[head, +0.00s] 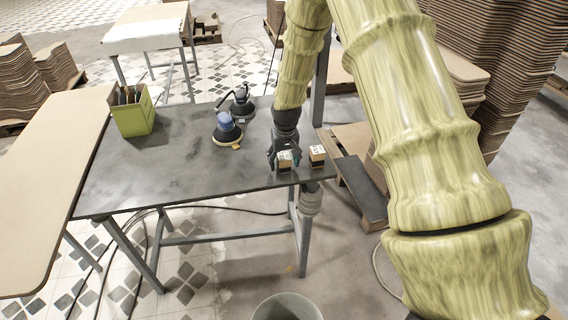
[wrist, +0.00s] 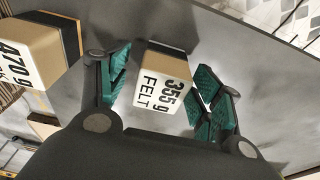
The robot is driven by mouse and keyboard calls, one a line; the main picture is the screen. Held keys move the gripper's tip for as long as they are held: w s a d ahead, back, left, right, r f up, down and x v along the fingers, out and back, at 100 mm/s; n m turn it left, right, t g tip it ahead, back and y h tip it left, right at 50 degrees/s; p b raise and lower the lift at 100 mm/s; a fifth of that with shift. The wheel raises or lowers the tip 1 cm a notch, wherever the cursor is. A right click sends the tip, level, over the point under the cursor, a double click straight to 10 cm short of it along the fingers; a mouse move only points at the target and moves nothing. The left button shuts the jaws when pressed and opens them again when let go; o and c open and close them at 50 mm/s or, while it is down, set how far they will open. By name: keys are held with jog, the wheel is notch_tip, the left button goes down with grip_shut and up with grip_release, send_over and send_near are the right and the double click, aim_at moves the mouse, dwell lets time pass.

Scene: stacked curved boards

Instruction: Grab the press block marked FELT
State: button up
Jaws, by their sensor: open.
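The press block marked FELT (wrist: 165,84) has a white label reading 355 g and a tan cardboard-coloured upper part. In the wrist view it lies between the teal pads of my gripper (wrist: 163,78). My gripper is open, with a visible gap to the pad on each side. In the head view my gripper (head: 284,154) is low over the right end of the dark table, with the block (head: 285,160) partly hidden between its fingers. A second block labelled 470 g (wrist: 38,55) is outside the left finger; it also shows in the head view (head: 317,154).
Two sanders, one blue-topped (head: 227,128) and one dark (head: 241,104), stand left of my gripper on the dark table (head: 180,165). A green box (head: 133,115) is at the table's far left. The table's middle front is clear. A pallet (head: 362,190) lies beyond its right edge.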

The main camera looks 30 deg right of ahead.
jog(key=shift+c, duration=0.4)
grip_shut()
jog(key=shift+r, duration=0.15)
